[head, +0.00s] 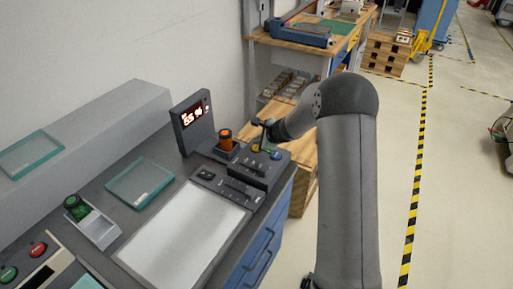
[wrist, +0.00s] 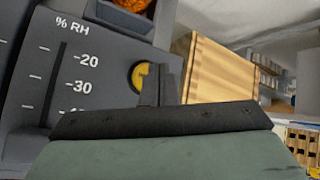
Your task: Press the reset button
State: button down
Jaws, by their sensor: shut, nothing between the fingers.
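A dark control box (head: 248,171) stands at the right end of the desk. It carries a yellow button (head: 256,148) and a blue button (head: 276,155); no label on either is readable, so I cannot tell which is reset. My gripper (head: 263,142) is over this box, close to the yellow button. In the wrist view my shut, empty fingers (wrist: 157,82) overlap the right part of the yellow button (wrist: 137,76). Contact cannot be made out. The blue button does not show in the wrist view.
A display (head: 193,122) and an orange-topped jar (head: 225,140) stand behind and left of the box. A "% RH" slider scale (wrist: 60,85) lies left of the yellow button. Red (head: 38,249) and green (head: 9,273) buttons sit at the desk's far left.

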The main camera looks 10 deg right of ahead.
jog(key=shift+f+b, duration=0.45)
jog(key=shift+b, duration=0.1)
jog(key=shift+f+b, duration=0.4)
jog(key=shift+b, duration=0.1)
dwell(0.5)
jog(key=shift+r, duration=0.15)
dwell(0.3)
jog(key=shift+r+p, duration=0.55)
jog(key=shift+r, duration=0.15)
jog(key=shift+r, duration=0.1)
notch_tip(320, 180, up, 5)
jog(key=p, duration=0.3)
jog(key=shift+p, duration=0.4)
